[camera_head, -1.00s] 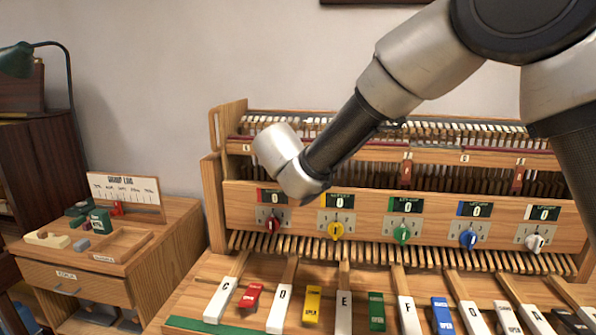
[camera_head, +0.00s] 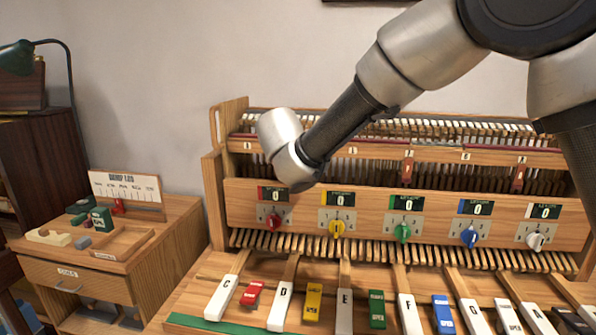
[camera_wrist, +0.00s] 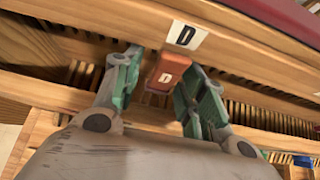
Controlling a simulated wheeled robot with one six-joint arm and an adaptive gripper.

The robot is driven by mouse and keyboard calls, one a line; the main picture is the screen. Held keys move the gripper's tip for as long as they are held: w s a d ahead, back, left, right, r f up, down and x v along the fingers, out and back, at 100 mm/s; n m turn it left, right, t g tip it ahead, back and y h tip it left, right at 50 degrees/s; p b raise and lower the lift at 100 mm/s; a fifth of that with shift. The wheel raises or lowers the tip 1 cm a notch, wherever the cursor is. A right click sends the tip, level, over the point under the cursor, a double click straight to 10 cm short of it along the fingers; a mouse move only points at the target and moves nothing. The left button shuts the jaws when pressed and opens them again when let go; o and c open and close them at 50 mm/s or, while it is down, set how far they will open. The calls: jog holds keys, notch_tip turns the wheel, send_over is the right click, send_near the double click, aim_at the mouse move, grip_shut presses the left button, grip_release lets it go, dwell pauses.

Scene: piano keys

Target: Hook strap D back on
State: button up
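My gripper (camera_wrist: 162,66) is open, with one green-padded finger on each side of the tab. A narrow gap shows at the left of the tab; whether the right finger touches it is hard to tell. The lower end of the strap and its hook are hidden. In the head view my wrist covers this spot and the fingers are out of sight.
The opened piano action (camera_head: 470,155) stands behind a panel with coloured dials (camera_head: 336,228). Other red tabs (camera_head: 407,170) hang along the rail to the right. Lettered keys (camera_head: 280,305) lie in front. A side cabinet (camera_head: 75,278) with small blocks stands at left.

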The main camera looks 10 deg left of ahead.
jog(key=v, duration=1.2)
